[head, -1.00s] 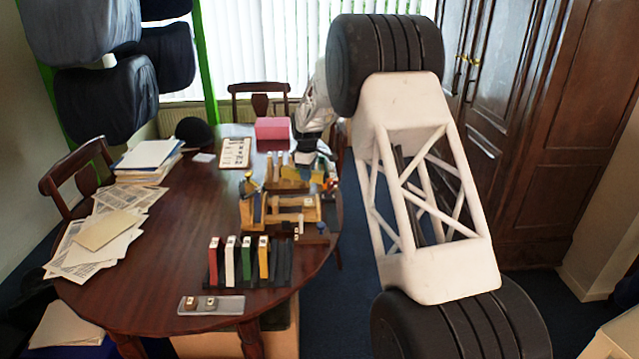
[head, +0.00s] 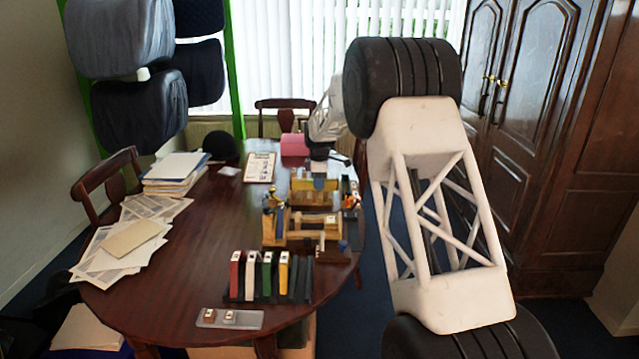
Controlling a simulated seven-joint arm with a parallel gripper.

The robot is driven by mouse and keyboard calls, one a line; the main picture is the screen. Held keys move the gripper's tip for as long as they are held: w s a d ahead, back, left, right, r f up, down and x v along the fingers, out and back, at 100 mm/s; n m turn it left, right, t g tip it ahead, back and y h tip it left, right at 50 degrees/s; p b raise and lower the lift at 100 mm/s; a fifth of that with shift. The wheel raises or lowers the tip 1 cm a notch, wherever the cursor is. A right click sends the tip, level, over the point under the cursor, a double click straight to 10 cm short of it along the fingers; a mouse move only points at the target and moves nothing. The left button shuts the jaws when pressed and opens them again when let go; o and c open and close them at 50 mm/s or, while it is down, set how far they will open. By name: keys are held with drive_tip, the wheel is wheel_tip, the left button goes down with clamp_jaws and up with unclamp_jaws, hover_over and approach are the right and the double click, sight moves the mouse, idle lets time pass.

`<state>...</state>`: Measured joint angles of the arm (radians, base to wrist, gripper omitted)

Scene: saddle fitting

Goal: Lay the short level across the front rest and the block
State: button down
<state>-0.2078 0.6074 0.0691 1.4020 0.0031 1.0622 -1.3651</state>
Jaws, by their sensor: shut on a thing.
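My gripper (head: 319,166) is small and far off at the end of my arm, over the far part of the wooden fittings on the table. It is shut on a small yellowish bar (head: 322,184), which looks like the short level, and the bar lies roughly crosswise. Whether the bar touches the fitting under it cannot be told. A wooden saddle fitting (head: 312,220) with uprights stands nearer, at the table's right side. The front rest and the block cannot be told apart surely at this size. My arm hides part of the table's far right.
A black rack (head: 300,285) holds red, white, green and yellow upright pieces. A clear tray (head: 250,319) with two small blocks lies at the near edge. Papers (head: 125,240), a clipboard (head: 260,168), a dark cap (head: 222,146) and a pink box (head: 294,145) lie around. The table's middle (head: 205,245) is clear.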

drive_tip(key=shift+f, duration=0.2)
wheel_tip(320, 180, down, 7)
idle(0.9)
drive_tip(key=shift+f, duration=1.95)
idle(3.1)
idle(0.8)
drive_tip(key=shift+c, duration=2.4)
unclamp_jaws()
